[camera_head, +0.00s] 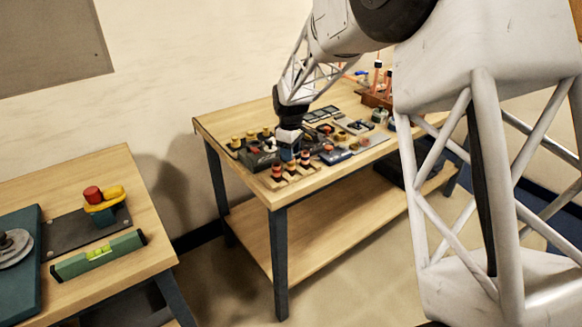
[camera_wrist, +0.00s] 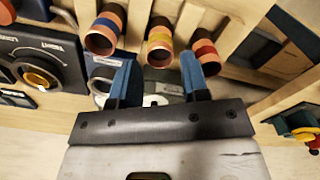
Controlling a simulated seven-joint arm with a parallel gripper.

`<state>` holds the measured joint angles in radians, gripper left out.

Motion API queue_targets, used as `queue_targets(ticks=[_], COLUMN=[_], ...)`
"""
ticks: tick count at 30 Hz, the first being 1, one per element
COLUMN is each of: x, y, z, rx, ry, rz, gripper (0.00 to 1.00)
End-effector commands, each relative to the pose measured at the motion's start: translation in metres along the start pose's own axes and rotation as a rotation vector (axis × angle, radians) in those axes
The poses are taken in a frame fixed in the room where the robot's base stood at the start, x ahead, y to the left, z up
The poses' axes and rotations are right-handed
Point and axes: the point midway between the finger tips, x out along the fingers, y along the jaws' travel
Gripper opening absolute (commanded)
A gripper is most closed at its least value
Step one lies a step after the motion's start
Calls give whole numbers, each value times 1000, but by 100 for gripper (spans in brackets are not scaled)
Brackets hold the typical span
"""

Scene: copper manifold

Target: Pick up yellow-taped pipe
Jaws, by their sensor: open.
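The yellow-taped pipe (camera_wrist: 159,42) is a short copper tube with a yellow band and an open end. In the wrist view it stands in a wooden rack (camera_wrist: 187,20), between a blue-taped pipe (camera_wrist: 103,33) and a red-taped pipe (camera_wrist: 205,50). My gripper (camera_wrist: 159,60) is open, with its two blue fingers apart. The yellow-taped pipe's end shows in the gap between the fingertips; I cannot tell whether they touch it. In the head view my gripper (camera_head: 289,150) points down over the workbench's front edge, just behind the row of pipes. Tape colours are hard to tell there.
The workbench (camera_head: 300,198) is crowded with small parts and devices behind the pipes. A dark device with a round knob (camera_wrist: 38,75) is at the left in the wrist view. A separate table at left holds a green spirit level (camera_head: 98,256) and a red-and-yellow part (camera_head: 104,199).

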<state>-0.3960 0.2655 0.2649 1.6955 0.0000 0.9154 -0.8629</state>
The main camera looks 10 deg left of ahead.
Motion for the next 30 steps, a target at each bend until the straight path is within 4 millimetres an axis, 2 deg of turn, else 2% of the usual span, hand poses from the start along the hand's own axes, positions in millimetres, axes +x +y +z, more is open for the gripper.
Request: queue_targets(ticks=[11,24,30], x=[3,45,53], y=[0,-1,0], z=[0,3,3], rx=[0,0,0], ry=[0,-1,0], rz=[0,-1,0], gripper=[42,42,42])
